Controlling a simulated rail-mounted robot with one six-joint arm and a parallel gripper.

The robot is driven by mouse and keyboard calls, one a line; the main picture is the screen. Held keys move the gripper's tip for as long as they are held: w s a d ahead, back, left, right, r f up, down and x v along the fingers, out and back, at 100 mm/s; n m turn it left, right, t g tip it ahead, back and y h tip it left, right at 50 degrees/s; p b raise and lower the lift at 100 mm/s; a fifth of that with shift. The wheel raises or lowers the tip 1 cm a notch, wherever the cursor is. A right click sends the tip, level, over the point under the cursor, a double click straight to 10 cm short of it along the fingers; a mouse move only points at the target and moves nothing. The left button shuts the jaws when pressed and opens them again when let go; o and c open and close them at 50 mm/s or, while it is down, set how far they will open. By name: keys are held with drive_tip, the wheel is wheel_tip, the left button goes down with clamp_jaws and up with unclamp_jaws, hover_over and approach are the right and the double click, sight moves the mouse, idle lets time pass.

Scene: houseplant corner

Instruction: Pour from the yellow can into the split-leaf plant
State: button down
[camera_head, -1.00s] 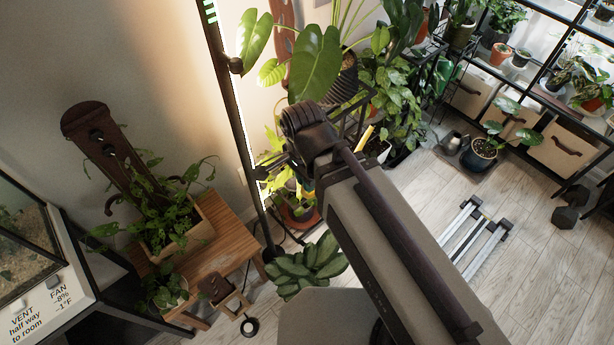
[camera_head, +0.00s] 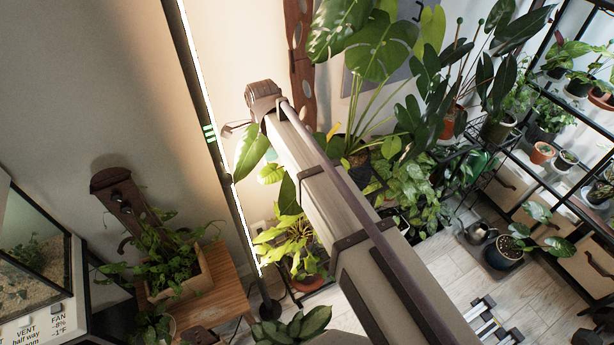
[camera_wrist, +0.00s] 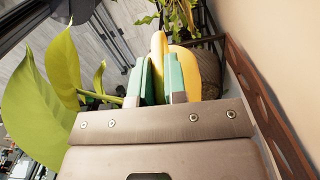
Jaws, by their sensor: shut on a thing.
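The yellow can (camera_wrist: 186,62) shows in the wrist view as rounded yellow parts between and beside my teal fingers. My gripper (camera_wrist: 158,84) is shut on it. Most of the can is hidden behind the fingers and wrist, so its tilt and spout cannot be told. The split-leaf plant (camera_head: 384,52) stands at upper middle there, with big cut leaves on long stems. A dark ribbed pot (camera_wrist: 207,74) lies just beyond the can in the wrist view.
A large leaf (camera_wrist: 48,98) is close on the left of the wrist view. A brown perforated board (camera_wrist: 262,105) runs along the wall at right. In the head view a lit upright pole (camera_head: 222,150) stands left of my arm.

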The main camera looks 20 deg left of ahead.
drive_tip(key=w+a+r+m+p, duration=0.1)
drive_tip(key=w+a+r, duration=0.1)
drive_tip(key=w+a, duration=0.3)
drive_tip(key=shift+y, duration=0.7)
drive_tip(key=d+f+b, duration=0.1)
drive_tip(key=w+d+f+b, duration=0.1)
drive_tip(key=d+b, duration=0.1)
drive_tip(key=shift+d+f, duration=0.1)
drive_tip(key=shift+f, duration=0.25)
drive_tip(key=shift+g, duration=0.3)
drive_tip(key=shift+r+y+p, duration=0.4)
drive_tip(key=shift+r, duration=0.05)
